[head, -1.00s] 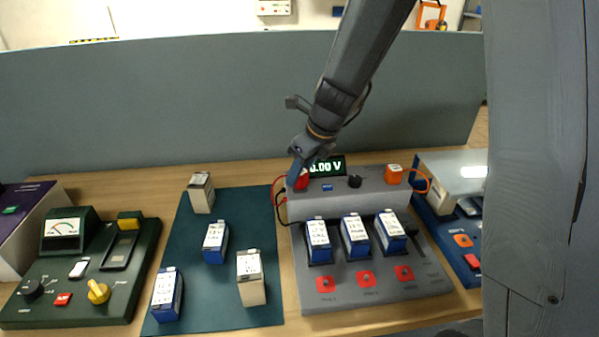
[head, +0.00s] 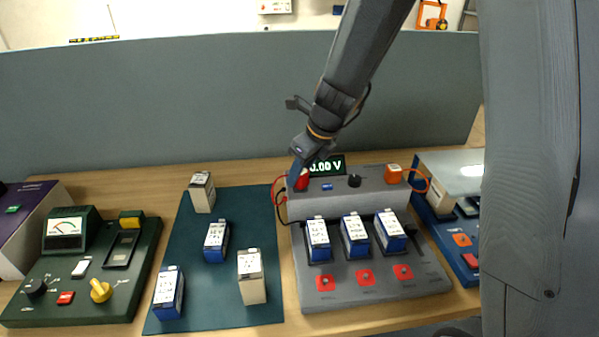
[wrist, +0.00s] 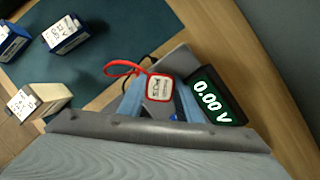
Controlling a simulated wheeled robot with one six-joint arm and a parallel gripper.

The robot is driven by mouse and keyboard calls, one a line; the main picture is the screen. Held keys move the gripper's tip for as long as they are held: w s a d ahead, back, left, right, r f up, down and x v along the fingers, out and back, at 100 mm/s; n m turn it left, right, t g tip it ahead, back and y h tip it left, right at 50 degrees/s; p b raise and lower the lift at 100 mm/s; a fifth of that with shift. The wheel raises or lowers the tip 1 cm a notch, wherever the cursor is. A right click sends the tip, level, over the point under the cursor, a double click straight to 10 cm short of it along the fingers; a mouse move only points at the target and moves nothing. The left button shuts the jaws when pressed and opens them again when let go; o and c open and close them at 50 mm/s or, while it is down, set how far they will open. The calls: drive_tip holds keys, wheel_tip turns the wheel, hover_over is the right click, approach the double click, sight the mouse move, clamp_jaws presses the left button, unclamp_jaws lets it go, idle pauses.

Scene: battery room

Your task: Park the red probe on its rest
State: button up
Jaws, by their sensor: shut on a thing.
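The red probe (head: 301,181) stands at the left end of the raised back ledge of the grey test station (head: 375,290), just left of the display. In the wrist view the probe (wrist: 159,88) shows a white label and a red cable looping to the left. My gripper (head: 297,174) is shut on the probe; in the wrist view its two blue fingers (wrist: 158,102) lie on either side of it. The probe's lower end and the rest under it are hidden, so I cannot tell whether it is seated.
The display (head: 327,166) reads 0.00 V. An orange probe (head: 393,174) stands at the ledge's right end. Several batteries stand in the station and on the teal mat (head: 270,300). A green tester (head: 120,300) is at left. A grey partition (head: 200,110) rises behind.

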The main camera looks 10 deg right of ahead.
drive_tip(key=shift+f+b, duration=0.4)
drive_tip(key=shift+f, duration=0.2)
drive_tip(key=o, duration=0.9)
drive_tip(key=p+v, duration=0.9)
drive_tip(key=v, duration=0.2)
drive_tip(key=shift+p, duration=0.35)
